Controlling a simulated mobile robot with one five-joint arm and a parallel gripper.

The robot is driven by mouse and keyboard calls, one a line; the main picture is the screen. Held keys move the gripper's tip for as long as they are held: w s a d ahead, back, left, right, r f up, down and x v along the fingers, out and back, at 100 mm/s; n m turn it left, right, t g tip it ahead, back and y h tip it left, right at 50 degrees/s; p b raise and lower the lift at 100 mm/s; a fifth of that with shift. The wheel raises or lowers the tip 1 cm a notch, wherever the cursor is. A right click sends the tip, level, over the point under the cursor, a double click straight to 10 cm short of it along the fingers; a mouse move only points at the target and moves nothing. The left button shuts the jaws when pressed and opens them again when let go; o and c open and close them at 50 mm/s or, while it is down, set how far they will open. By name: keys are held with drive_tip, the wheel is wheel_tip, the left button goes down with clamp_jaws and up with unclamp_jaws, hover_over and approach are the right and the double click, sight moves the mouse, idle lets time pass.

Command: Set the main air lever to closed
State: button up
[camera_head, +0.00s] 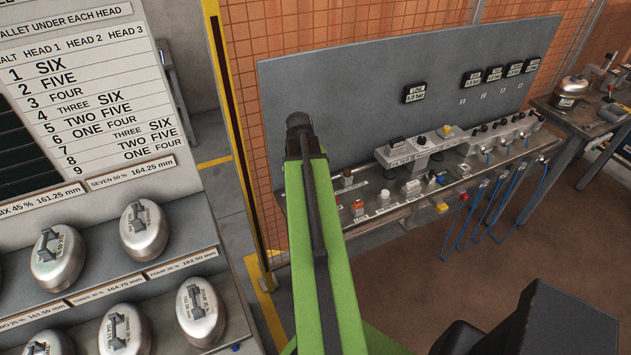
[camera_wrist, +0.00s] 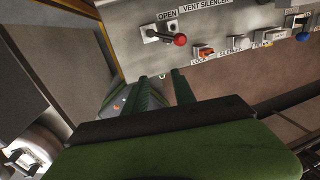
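A short lever with a round red knob (camera_wrist: 180,40) sits on the panel at the top middle of the wrist view. It lies sideways from its silver pivot, the knob to the right, beside a label reading OPEN. No main air label is readable. My gripper (camera_wrist: 160,84) shows as two green fingers held apart, with nothing between them. The fingers are below the knob in the wrist view and do not appear to touch it. In the head view my green arm hides the gripper, and I cannot make out the lever there.
An orange switch (camera_wrist: 204,52) sits right of the knob, with other fittings and a blue knob (camera_wrist: 303,34) further right. In the head view, the bench (camera_head: 400,207) carries several controls, with blue hoses (camera_head: 478,215) hanging below. A rack of silver weights (camera_head: 143,230) stands left.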

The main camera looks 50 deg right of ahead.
wheel_tip(320, 180, up, 6)
drive_tip(key=a+p, duration=0.1)
drive_tip(key=p, duration=0.4)
drive_tip(key=shift+s, duration=0.15)
wheel_tip(320, 180, up, 12)
drive_tip(key=w+a+p, duration=0.1)
drive_tip(key=a+p, duration=0.1)
drive_tip(key=p, duration=1)
drive_tip(key=shift+a+f, duration=0.1)
drive_tip(key=shift+f, duration=0.05)
